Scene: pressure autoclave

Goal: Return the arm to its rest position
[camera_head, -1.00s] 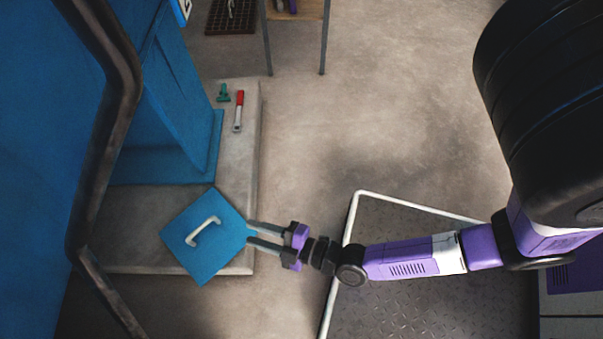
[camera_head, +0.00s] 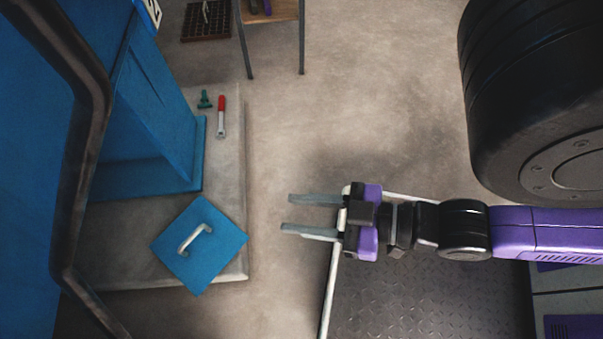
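My gripper (camera_head: 286,214) is open and empty, with its two grey fingers apart and pointing left. It is over bare floor beside the metal plate, to the right of the blue square panel and apart from it. The blue panel (camera_head: 216,265) has a white handle (camera_head: 194,239) and lies tilted at the edge of the concrete plinth. My purple and black arm reaches in from the right, partly behind a big black rounded part of mine.
A blue machine (camera_head: 140,150) with a dark bent pipe (camera_head: 96,120) fills the left. A red-handled tool (camera_head: 221,117) and a green piece (camera_head: 204,100) lie on the plinth (camera_head: 232,170). A table (camera_head: 270,12) and a dark grate (camera_head: 207,22) are at the back. The central floor is clear.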

